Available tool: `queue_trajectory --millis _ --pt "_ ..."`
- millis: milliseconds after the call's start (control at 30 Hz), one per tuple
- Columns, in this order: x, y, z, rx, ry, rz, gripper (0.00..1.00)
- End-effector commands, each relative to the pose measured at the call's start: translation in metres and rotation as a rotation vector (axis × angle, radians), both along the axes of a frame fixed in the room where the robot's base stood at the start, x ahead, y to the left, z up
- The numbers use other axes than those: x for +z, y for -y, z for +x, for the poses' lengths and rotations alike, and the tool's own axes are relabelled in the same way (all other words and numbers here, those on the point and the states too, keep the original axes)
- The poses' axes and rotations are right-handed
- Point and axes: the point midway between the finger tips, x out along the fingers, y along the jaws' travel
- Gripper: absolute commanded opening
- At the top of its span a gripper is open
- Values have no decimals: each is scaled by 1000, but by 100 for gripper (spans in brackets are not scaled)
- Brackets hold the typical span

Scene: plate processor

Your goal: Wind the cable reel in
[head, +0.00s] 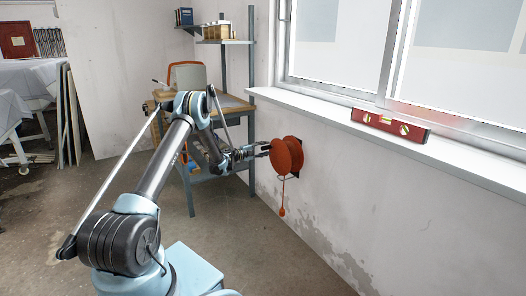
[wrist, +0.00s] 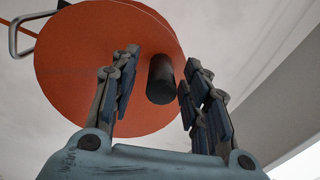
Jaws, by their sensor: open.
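The orange cable reel (head: 284,157) is mounted on the white wall below the window. A thin cable hangs from it with an orange end piece (head: 282,211) at the bottom. In the wrist view the reel's round orange face (wrist: 80,65) fills the upper left, and a dark cylindrical handle (wrist: 160,80) sticks out from it. My gripper (wrist: 160,88) is open, with one finger on each side of the handle. Whether either finger touches the handle cannot be told. In the head view my gripper (head: 264,149) is at the left side of the reel.
A red spirit level (head: 390,124) lies on the window sill (head: 330,115) above and right of the reel. A workbench with shelves (head: 222,105) stands behind my arm. Floor in front of the wall is clear.

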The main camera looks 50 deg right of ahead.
Motion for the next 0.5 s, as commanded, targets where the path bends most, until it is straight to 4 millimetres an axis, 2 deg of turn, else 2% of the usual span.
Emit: queue_trajectory --millis 167,500 --pt "0 -22 10 2 0 0 42" --pt "-1 -82 33 2 -1 0 42"
